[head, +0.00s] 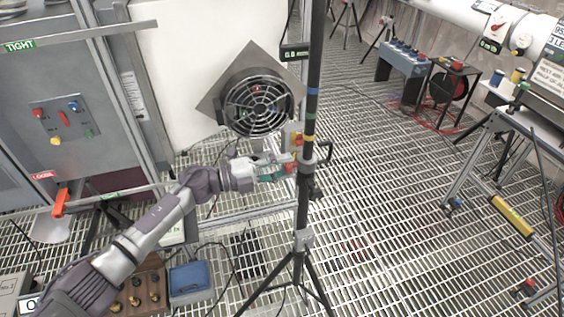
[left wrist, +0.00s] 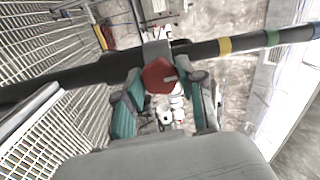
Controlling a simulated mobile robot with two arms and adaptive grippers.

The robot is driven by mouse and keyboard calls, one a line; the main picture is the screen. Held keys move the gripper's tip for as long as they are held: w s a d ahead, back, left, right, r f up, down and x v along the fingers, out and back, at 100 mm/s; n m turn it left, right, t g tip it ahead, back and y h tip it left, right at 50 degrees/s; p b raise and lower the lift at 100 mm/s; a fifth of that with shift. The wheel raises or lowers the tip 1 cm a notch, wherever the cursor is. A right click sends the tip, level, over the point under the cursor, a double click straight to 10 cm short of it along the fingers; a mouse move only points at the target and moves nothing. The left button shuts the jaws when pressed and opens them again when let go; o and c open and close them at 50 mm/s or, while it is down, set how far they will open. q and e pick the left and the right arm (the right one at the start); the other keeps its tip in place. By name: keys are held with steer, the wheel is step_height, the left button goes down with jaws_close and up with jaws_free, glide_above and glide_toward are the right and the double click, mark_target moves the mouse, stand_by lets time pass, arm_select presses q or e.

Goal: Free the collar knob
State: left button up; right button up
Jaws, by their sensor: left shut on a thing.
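The collar knob (left wrist: 158,76) is red and faceted, with a pale mark on its face, on a grey collar (left wrist: 157,48) around a dark pole. In the head view the knob (head: 290,168) shows as a small red part at the left side of the collar (head: 306,164). My left gripper (left wrist: 160,98) has its green-padded fingers on either side of the knob and is shut on it. In the head view my left gripper (head: 280,172) reaches in from the left to the pole (head: 306,205). The fingers partly hide the knob there. My right gripper is not in view.
The pole carries blue, green and yellow bands and stands on a tripod (head: 302,240) on the grating floor. A round black fan (head: 257,103) hangs behind, left of the pole. A grey cabinet (head: 60,90) stands at left. Open grating lies right of the pole.

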arm_select(q)
steer(key=shift+n, duration=0.6)
steer(key=o, duration=1.2)
steer(key=shift+c, duration=0.2)
steer(key=v, duration=1.2)
